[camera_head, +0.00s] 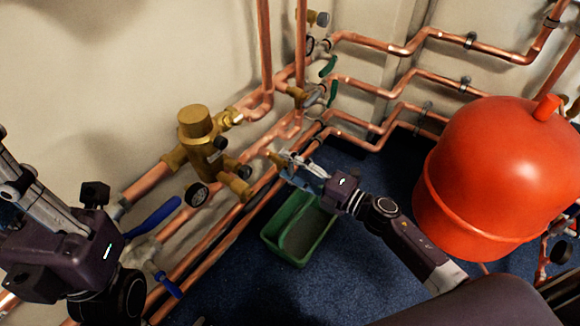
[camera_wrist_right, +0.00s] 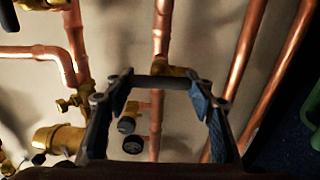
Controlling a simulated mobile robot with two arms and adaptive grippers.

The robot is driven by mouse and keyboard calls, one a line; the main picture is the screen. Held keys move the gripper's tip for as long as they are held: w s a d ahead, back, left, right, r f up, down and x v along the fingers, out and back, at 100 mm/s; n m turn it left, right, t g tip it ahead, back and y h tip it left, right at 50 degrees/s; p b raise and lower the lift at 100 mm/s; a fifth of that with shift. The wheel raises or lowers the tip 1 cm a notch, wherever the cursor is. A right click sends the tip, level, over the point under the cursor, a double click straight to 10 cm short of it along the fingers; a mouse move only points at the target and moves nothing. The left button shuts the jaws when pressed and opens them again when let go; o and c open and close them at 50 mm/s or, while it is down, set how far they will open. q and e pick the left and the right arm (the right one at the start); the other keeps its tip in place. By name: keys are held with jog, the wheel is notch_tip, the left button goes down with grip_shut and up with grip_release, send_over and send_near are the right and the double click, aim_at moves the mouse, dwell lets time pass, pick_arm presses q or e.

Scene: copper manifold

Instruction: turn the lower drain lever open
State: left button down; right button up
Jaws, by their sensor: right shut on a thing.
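My right gripper (camera_head: 287,163) reaches to the brass fitting (camera_head: 272,152) on the lower copper pipe, near the middle of the head view. In the right wrist view its two blue-padded fingers (camera_wrist_right: 160,95) stand at either end of a dark bar, which appears to be the drain lever (camera_wrist_right: 165,82). The bar lies crosswise in front of a brass fitting (camera_wrist_right: 176,71), and the gripper is shut on it. My left gripper (camera_head: 95,245) is at the far left near blue handles; its fingers cannot be made out clearly.
A green tray (camera_head: 318,243) stands on the blue floor below the right gripper. A red tank (camera_head: 500,170) stands to the right. A large brass valve (camera_head: 197,130) with gauges, blue levers (camera_head: 153,216) and green levers (camera_head: 327,66) crowd the pipes. Blue floor is clear in front.

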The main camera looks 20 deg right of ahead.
jog(key=shift+a, duration=0.1)
jog(key=o, duration=1.2)
jog(key=shift+c, duration=0.2)
jog(key=v, duration=1.2)
